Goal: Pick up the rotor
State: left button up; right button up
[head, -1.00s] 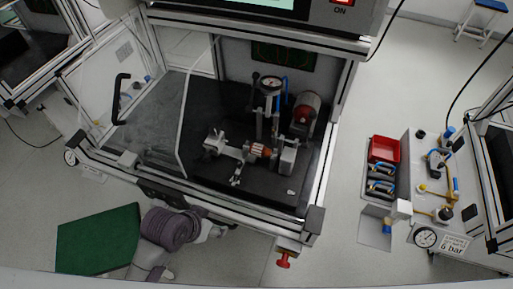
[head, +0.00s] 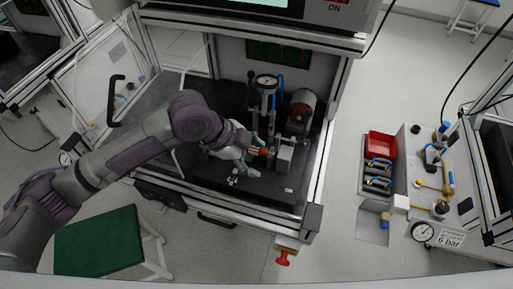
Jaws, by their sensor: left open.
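The rotor (head: 263,151), a small orange-copper part, sits in the test fixture inside the open machine cabinet. My left arm reaches in from the left. My left gripper (head: 253,157) is open at the left end of the rotor and hides part of it. I cannot tell whether the fingers touch the rotor. The fixture block (head: 284,158) stands just right of the rotor. My right gripper is not in view.
A dial gauge (head: 265,82) on a post and a red-ended motor (head: 300,112) stand behind the rotor. The cabinet's clear door (head: 117,100) stands open at the left. A red bin (head: 381,145) and a pressure gauge (head: 422,231) are outside at the right.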

pick_arm(q)
jog(key=m+y, duration=0.1)
send_near(254, 147)
jog(key=p+x, duration=0.3)
jog(key=x, duration=0.6)
jog(key=shift+w+d+f+p, duration=0.1)
jog(key=shift+w+f+p, duration=0.05)
jog(key=shift+f+p, duration=0.2)
jog(key=shift+w+d+f, duration=0.1)
jog(key=shift+d+f, duration=0.1)
jog(key=shift+f, duration=0.15)
jog(key=shift+r, duration=0.1)
grip_shut()
